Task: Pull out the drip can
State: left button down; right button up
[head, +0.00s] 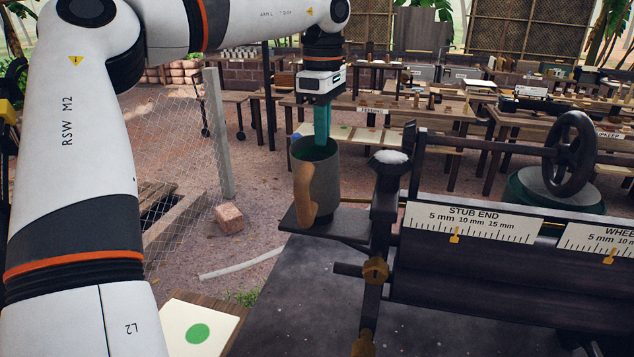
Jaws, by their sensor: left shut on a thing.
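The drip can (325,180) is a dark grey open-topped cylinder with a tan, handle-like piece (303,192) on its left side. It appears upright at a dark flat ledge (340,226) on the left end of the roller machine (480,268). I cannot tell whether its base touches the ledge. My left gripper (321,140) comes down from above with teal fingers at the can's top. It is shut on the can, apparently at the rim; the fingertips are partly hidden. My right gripper is out of view.
A dark post with a pale-topped knob (389,157) stands just right of the can. A handwheel (570,153) is at the right. A wire fence (180,165) and a brick (229,217) are at left. A board with a green dot (197,333) lies low.

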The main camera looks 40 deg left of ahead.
pick_arm(q)
jog(key=c, duration=1.8)
grip_release()
jog(key=shift+s+d+r, duration=0.1)
jog(key=shift+s+r, duration=0.15)
jog(key=shift+r, duration=0.1)
jog(key=o, duration=0.3)
jog(key=shift+s+d+r, duration=0.1)
jog(key=shift+s+r, duration=0.1)
jog(key=shift+s, duration=0.2)
notch_tip(320, 180, up, 12)
jog(key=shift+w+f, duration=0.1)
